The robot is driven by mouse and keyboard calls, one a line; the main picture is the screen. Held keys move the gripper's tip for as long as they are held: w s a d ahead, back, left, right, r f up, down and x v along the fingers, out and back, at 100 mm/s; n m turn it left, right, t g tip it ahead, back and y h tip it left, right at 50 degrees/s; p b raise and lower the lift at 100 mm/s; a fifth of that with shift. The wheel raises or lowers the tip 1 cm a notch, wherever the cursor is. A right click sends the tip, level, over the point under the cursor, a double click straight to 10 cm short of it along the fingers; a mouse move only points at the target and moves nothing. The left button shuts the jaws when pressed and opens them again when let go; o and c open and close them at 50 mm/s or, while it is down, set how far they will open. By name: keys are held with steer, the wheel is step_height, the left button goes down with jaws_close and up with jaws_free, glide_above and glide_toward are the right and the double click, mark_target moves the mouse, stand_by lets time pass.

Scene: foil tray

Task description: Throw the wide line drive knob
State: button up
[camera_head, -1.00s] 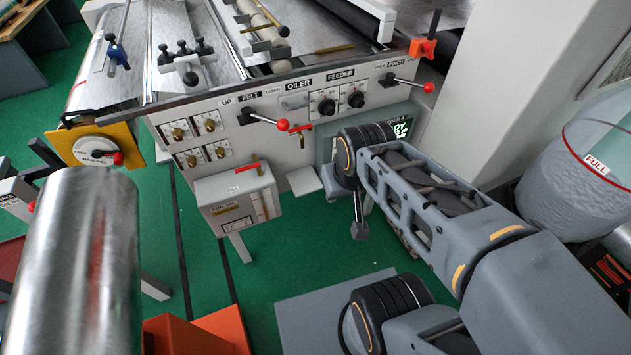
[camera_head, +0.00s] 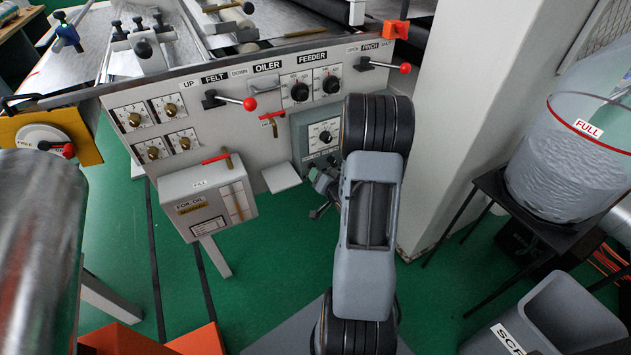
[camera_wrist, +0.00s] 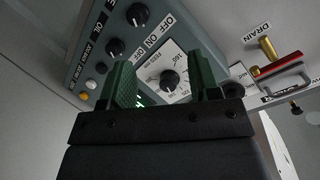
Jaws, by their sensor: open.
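A small grey-green control panel (camera_head: 300,125) is set low in the machine's front. In the wrist view it shows a white dial plate with a black knob (camera_wrist: 169,84), and two black knobs with OFF/ON marks, one at the top (camera_wrist: 137,15) and one lower left (camera_wrist: 115,47). I cannot read which one is the wide line drive knob. My gripper (camera_wrist: 163,75) is open and empty, its green fingers pointing at the panel, with the dial showing between them. In the head view my gripper (camera_head: 322,187) is partly hidden by my arm, just below the panel.
A red-handled drain valve (camera_wrist: 278,66) sits right of the panel in the wrist view. The red-knobbed felt lever (camera_head: 235,102) and pinch lever (camera_head: 385,66) stick out above. The foil-oil box (camera_head: 207,200) juts out at left. A white pillar (camera_head: 470,120) stands at right.

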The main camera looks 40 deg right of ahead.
steer(key=s+d+f+m+t+b, duration=0.2)
steer(key=s+f+m+t, duration=0.15)
steer(key=f, duration=0.35)
steer(key=w+d, duration=0.1)
steer(key=w, duration=1.1)
steer(key=shift+w+d+r+b, duration=0.2)
steer(key=shift+w+d+b, duration=0.1)
steer(key=shift+d+b, duration=0.15)
steer(key=shift+m, duration=0.25)
steer(key=c, duration=0.9)
